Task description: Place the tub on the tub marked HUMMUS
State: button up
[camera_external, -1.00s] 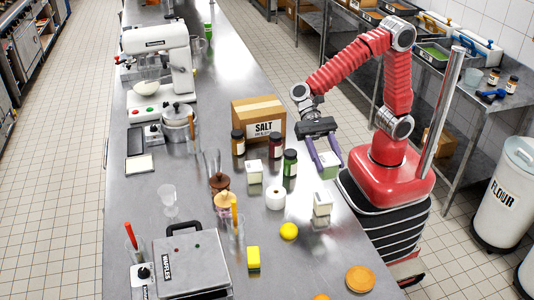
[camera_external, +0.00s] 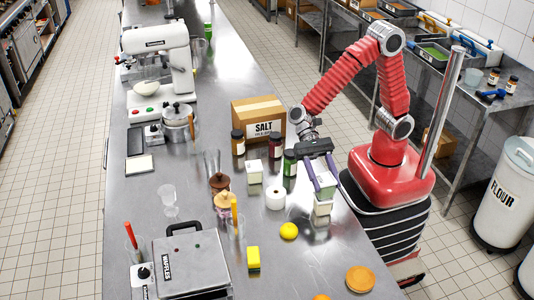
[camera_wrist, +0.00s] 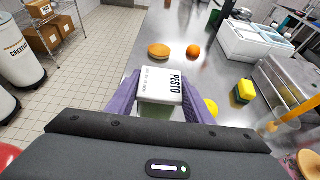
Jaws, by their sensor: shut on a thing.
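My gripper (camera_external: 324,181) is shut on a small square tub (camera_external: 325,190) with a white lid and pale green sides. In the wrist view, the lid of this tub (camera_wrist: 160,86) reads PESTO, and it sits between the purple fingers. In the external view, another white tub (camera_external: 322,209) stands on the counter directly below the held one; its label is too small to read. The held tub looks level and touches or nearly touches the lower tub's top. The lower tub is hidden in the wrist view. A third similar tub (camera_external: 254,172) stands further left, its label unreadable.
The counter's right edge is close to the lower tub.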

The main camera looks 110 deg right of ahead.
jog(key=shift+f, duration=0.3)
jog(key=shift+f, duration=0.1)
jog(key=o, duration=1.1)
jog(key=shift+o, duration=0.2)
jog(key=v, duration=1.2)
